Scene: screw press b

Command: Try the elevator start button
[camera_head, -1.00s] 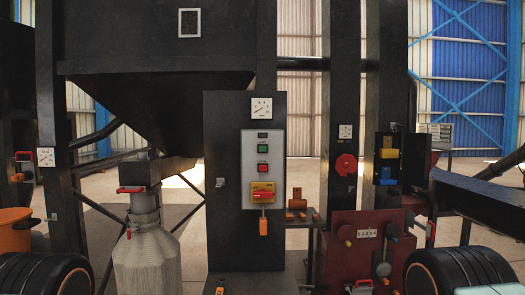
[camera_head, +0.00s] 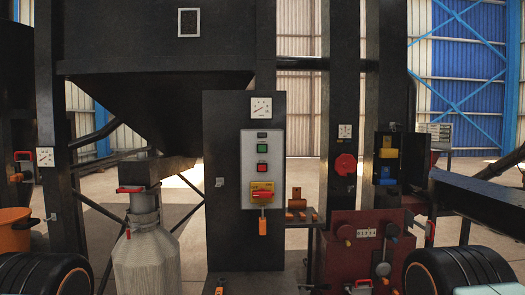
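A dark upright cabinet (camera_head: 232,225) stands in the middle of the view with a light grey control panel (camera_head: 247,180) on its front. A green button (camera_head: 262,148) sits near the top of the panel, and a red button (camera_head: 262,167) is below it. I take the green one to be the start button, but its label is too small to read. A red and yellow rotary switch (camera_head: 262,198) is under them, with an orange tag or padlock (camera_head: 263,227) hanging below. Neither of my grippers shows, and nothing covers the buttons.
A round gauge (camera_head: 261,107) is above the panel. A pale sack (camera_head: 146,262) hangs under the hopper spout on the left. A dark red machine (camera_head: 365,230) stands right of the cabinet, with a red knob (camera_head: 345,164) on the post above. An orange bin (camera_head: 13,230) is far left.

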